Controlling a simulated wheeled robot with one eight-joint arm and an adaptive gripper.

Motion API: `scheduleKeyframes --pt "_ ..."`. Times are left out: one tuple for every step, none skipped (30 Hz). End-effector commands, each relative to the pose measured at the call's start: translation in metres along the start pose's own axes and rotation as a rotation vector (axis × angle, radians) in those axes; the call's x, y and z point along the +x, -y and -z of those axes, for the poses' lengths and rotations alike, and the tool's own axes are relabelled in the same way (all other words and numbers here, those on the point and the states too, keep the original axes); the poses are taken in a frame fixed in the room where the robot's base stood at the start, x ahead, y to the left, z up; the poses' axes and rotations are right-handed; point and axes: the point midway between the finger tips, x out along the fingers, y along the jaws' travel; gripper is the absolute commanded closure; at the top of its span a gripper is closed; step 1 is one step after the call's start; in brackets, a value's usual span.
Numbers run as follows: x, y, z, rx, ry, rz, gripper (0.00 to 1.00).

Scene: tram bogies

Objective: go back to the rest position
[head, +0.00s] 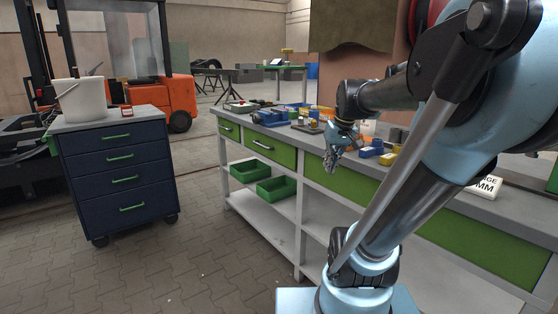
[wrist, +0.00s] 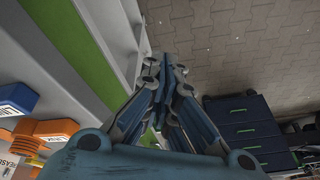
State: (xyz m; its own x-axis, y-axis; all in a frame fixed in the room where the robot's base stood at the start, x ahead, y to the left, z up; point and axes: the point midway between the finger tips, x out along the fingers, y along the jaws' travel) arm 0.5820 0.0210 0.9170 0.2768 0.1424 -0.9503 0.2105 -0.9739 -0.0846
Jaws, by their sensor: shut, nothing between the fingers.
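My gripper (head: 331,160) hangs in front of the workbench edge in the head view, pointing down. It is shut and empty. In the wrist view my gripper (wrist: 153,68) shows its blue fingers closed together, with the paved floor and the bench's shelf edge beyond them. My arm fills the right side of the head view.
The grey workbench (head: 257,165) with green drawers carries blue and yellow bins (head: 370,152) and small parts. Green trays (head: 276,188) sit on its lower shelf. A dark blue drawer cabinet (head: 117,180) bears a white bucket (head: 80,100). Paved floor lies clear between them.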

Motion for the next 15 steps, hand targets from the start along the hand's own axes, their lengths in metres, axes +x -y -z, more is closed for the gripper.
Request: scheduleKeyframes --pt "0.01 0.002 -0.023 0.012 0.012 -0.012 1.0" --pt "0.015 0.002 -0.035 0.023 0.02 -0.018 1.0" --pt "0.022 0.003 -0.05 0.035 0.029 -0.029 1.0" --pt "0.028 0.003 -0.062 0.046 0.035 -0.037 1.0" --pt "0.034 0.003 -0.073 0.055 0.041 -0.044 1.0" --pt "0.042 0.003 -0.089 0.068 0.05 -0.055 1.0" --pt "0.048 0.003 -0.1 0.078 0.056 -0.063 1.0" --pt "0.054 0.003 -0.111 0.087 0.062 -0.07 1.0" --pt "0.061 0.002 -0.125 0.099 0.07 -0.081 1.0" --pt "0.067 0.002 -0.135 0.108 0.074 -0.088 1.0" --pt "0.072 0.002 -0.144 0.116 0.079 -0.094 1.0" --pt "0.079 0.001 -0.154 0.126 0.084 -0.104 1.0" --pt "0.083 0.0 -0.162 0.132 0.087 -0.11 1.0" --pt "0.087 0.0 -0.168 0.139 0.091 -0.115 1.0" --pt "0.092 0.0 -0.175 0.147 0.094 -0.121 1.0"
